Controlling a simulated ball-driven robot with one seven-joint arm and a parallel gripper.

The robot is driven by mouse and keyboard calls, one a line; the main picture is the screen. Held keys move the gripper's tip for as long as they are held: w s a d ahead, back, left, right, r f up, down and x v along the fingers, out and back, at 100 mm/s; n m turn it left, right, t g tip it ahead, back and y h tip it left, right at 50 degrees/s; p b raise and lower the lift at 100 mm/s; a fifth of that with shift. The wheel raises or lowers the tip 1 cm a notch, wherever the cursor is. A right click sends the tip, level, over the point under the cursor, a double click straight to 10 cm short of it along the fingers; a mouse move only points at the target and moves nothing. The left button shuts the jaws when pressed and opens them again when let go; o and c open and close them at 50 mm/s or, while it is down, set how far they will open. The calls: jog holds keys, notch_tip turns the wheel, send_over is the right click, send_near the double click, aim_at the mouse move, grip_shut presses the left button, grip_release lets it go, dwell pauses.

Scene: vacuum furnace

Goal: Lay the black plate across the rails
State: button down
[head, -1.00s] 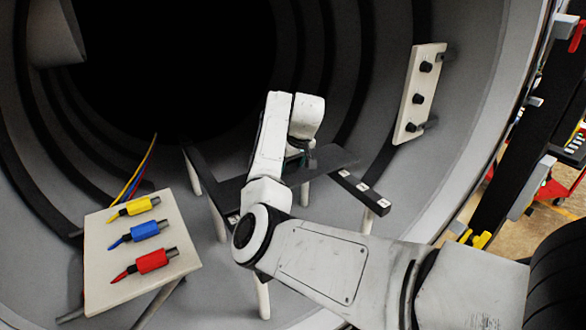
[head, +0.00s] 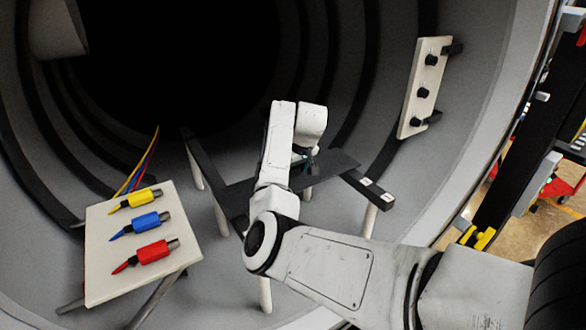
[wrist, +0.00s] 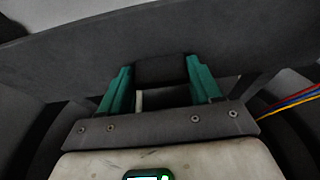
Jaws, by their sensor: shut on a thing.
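The black plate (head: 337,161) is a flat dark strip that spans from the left rail (head: 201,153) to the right rail (head: 372,189) in the head view. In the wrist view the plate (wrist: 75,52) runs across the top of the picture. My gripper (wrist: 160,72) has teal fingers shut on a dark block at the plate's near edge. In the head view my gripper (head: 303,160) is mostly hidden behind my arm. The plate's ends overlap both rails in the picture. I cannot tell whether it touches them or hangs just above.
Pale posts (head: 220,215) hold up the rails inside the round grey chamber. A cream board (head: 100,245) with yellow, blue and red connectors stands at left. A cream panel (head: 411,112) with black knobs is on the right wall. Coloured cables (head: 140,170) rise behind the left board.

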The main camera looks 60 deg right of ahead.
jog(key=shift+f, duration=0.4)
dwell(0.5)
jog(key=c, duration=0.5)
grip_release()
jog(key=o, duration=0.4)
jog(key=shift+f, duration=0.1)
jog(key=shift+c, duration=0.2)
jog(key=shift+f, duration=0.15)
jog(key=b+v, duration=0.1)
jog(key=v, duration=1)
jog(key=shift+b, duration=0.3)
